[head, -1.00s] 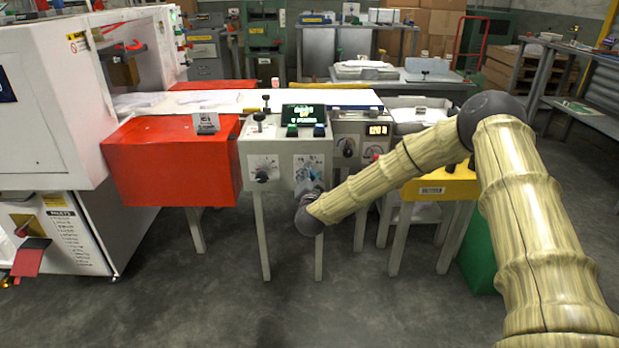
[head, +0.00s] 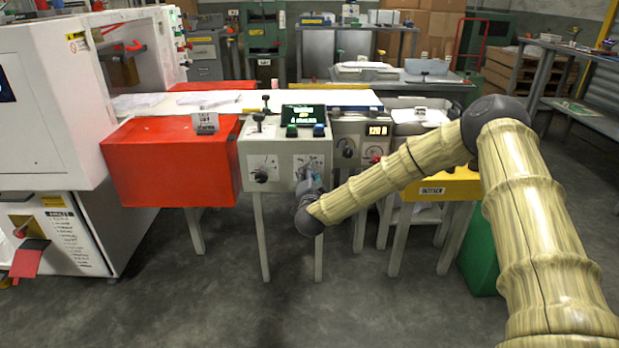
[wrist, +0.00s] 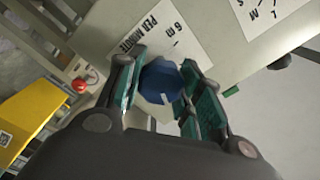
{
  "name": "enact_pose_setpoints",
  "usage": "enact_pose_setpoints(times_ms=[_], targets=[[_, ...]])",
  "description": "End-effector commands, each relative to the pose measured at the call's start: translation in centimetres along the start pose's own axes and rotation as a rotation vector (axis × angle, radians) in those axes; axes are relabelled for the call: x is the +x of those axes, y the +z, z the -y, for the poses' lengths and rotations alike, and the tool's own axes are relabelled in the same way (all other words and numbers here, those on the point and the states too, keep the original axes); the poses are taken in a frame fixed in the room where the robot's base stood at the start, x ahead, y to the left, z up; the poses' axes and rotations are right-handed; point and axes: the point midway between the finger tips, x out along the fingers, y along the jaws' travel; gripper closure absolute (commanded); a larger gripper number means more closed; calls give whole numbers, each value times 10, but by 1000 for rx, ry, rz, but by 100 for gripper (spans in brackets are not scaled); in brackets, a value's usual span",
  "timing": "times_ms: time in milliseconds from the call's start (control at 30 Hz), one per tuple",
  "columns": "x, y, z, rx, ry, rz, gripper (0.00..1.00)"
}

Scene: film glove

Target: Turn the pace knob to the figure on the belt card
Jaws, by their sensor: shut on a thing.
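My gripper (wrist: 160,95) is shut on a blue knob (wrist: 160,78) in the wrist view, one teal finger on each side of it. A white pointer mark shows on the knob. A scale plate (wrist: 165,35) beside the knob reads "PER MINUTE" with a figure 6. In the head view my gripper (head: 307,185) is at the right dial of the grey control box (head: 275,190), and the arm hides most of that dial. A small card (head: 206,123) stands on the red box; its writing is too small to read.
A second black knob (head: 261,175) sits left on the same panel. A numeric display (head: 379,130) and a red button (head: 376,153) are to the right. The red box (head: 170,170) and yellow box (head: 440,187) flank the panel. Floor in front is clear.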

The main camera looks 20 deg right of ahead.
Motion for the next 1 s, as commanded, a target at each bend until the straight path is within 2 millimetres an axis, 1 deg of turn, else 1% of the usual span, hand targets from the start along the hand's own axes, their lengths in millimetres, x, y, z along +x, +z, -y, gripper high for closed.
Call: enact_pose_setpoints(times_ms=[33,67,100,167,467,567,633,767,1000], targets=[[0,0,-2,-1,2,1,88],[0,0,-2,-1,2,1,60],[0,0,-2,-1,2,1,53],[0,0,-2,-1,2,1,42],[0,0,-1,-1,1,0,42],[-4,0,0,-1,1,1,42],[-9,0,0,-1,0,1,42],[-28,0,0,0,1,2,42],[-72,1,0,-1,1,3,42]])
